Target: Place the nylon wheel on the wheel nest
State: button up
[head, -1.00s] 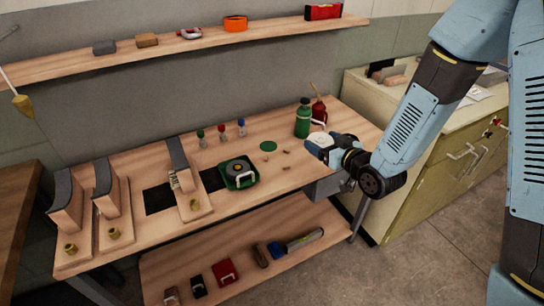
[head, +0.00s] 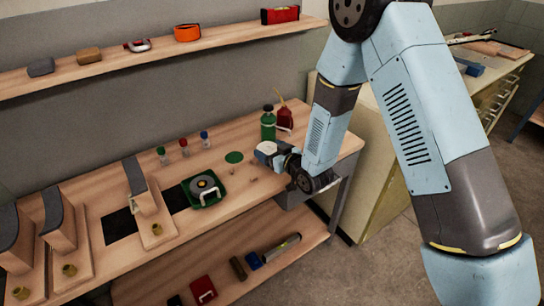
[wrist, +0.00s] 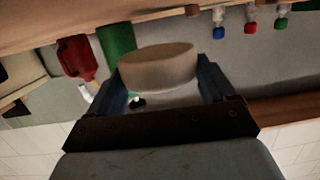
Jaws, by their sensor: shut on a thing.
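My gripper (head: 264,152) is above the right part of the workbench (head: 110,198). In the wrist view its two blue fingers are shut on a round, thick beige-grey piece (wrist: 158,66), which looks like the nylon wheel. The wheel is held off the bench. A flat green disc (head: 234,157) lies on the bench just left of my gripper; it may be the wheel nest, but I cannot be certain.
A green bottle (head: 268,126) and a red oil can (head: 285,117) stand close behind my gripper. Several small coloured-top bottles (head: 184,148) stand at the back. Wooden stands (head: 150,215) fill the left side. A small peg (head: 250,167) lies near the green disc.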

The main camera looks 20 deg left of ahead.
jog(key=shift+w+f, duration=0.2)
jog(key=shift+f, duration=1.45)
jog(key=shift+f, duration=0.1)
jog(key=o, duration=1)
jog(key=v, duration=1.2)
jog(key=shift+s, duration=0.1)
